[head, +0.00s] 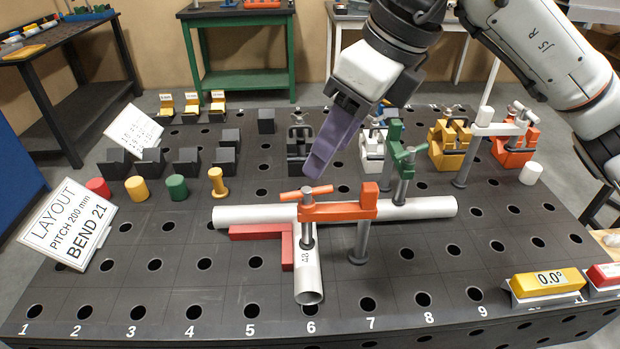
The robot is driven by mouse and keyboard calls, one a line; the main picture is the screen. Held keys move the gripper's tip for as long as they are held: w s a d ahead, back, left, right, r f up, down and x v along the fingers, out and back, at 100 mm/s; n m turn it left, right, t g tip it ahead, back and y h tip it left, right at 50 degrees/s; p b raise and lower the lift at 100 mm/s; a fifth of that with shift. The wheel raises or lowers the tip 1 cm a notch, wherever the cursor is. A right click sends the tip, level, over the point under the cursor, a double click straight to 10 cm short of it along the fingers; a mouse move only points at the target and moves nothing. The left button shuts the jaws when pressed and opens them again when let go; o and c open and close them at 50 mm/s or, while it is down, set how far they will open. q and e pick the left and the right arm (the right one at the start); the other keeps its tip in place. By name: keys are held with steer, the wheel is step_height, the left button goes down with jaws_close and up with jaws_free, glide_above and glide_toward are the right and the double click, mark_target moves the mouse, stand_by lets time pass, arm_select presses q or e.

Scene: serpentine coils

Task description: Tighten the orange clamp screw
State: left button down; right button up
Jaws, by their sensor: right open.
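The orange clamp (345,208) stands on the dark table with its post in a hole. Its screw (307,225), with an orange T-handle (306,193), is over the short grey pipe (308,268) marked 48. I cannot tell whether the screw's foot presses on the pipe. The long pipe (425,208) lies crosswise behind it, under a green clamp (397,153). My right gripper (318,165), with purple fingers, is above and just behind the T-handle, pointing down, apart from it and empty. The gap between its fingers is hard to see. My left gripper is not in view.
A red square (262,232) lies against the pipes. Black blocks (187,162) and coloured pegs (177,187) stand at left. Black, white, yellow and orange clamps (449,145) stand behind and right. The front left table is clear.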

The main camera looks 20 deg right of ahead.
mark_target(307, 190)
steer(key=p+x, duration=0.1)
steer(key=x, duration=0.8)
steer(key=shift+f, duration=0.1)
steer(key=shift+c, duration=0.4)
